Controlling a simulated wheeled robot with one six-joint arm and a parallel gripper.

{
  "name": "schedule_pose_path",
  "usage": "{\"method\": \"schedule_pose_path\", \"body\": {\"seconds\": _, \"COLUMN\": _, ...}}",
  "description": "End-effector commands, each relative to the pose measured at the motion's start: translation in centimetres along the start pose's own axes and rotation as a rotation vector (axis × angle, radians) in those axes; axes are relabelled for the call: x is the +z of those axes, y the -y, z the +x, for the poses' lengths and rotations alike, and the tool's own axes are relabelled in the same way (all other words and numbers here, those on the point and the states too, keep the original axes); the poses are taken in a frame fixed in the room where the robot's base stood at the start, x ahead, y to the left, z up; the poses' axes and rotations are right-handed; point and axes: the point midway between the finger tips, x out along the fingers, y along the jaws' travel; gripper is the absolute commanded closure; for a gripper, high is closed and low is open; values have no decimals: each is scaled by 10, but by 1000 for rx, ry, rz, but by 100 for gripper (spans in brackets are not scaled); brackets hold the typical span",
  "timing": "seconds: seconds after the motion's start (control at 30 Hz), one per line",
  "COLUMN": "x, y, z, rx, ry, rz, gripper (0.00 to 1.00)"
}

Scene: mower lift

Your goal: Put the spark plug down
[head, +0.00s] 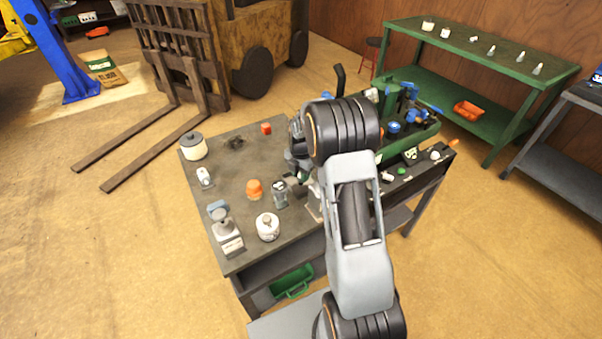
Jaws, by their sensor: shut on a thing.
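My gripper (301,172) is low over the middle of the dark workbench (222,178), partly hidden behind my arm. It is shut on the spark plug, but its fingertips and the plug are too small and covered to make out. I cannot tell whether the plug touches the bench or the green mower (425,128) beside it. The mower stands on the right part of the bench, partly behind my arm.
Left of my gripper stand an orange-capped jar (254,189), a grey can (280,194), a white round container (267,227), a scale-like device (227,236) and a cream pot (193,147). A red can (266,128) is behind. A green shelf table (455,50) holds several small things.

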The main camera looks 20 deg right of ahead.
Motion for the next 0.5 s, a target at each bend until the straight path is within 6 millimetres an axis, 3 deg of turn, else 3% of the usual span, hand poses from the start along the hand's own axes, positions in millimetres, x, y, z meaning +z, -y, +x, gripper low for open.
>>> {"method": "schedule_pose_path", "body": {"seconds": 0.07, "x": 0, "y": 0, "z": 4, "rx": 0, "ry": 0, "rz": 0, "gripper": 95}}
{"method": "schedule_pose_path", "body": {"seconds": 0.1, "x": 0, "y": 0, "z": 2, "rx": 0, "ry": 0, "rz": 0, "gripper": 68}}
{"method": "schedule_pose_path", "body": {"seconds": 0.33, "x": 0, "y": 0, "z": 2, "rx": 0, "ry": 0, "rz": 0, "gripper": 46}}
{"method": "schedule_pose_path", "body": {"seconds": 0.5, "x": 0, "y": 0, "z": 2, "rx": 0, "ry": 0, "rz": 0, "gripper": 44}}
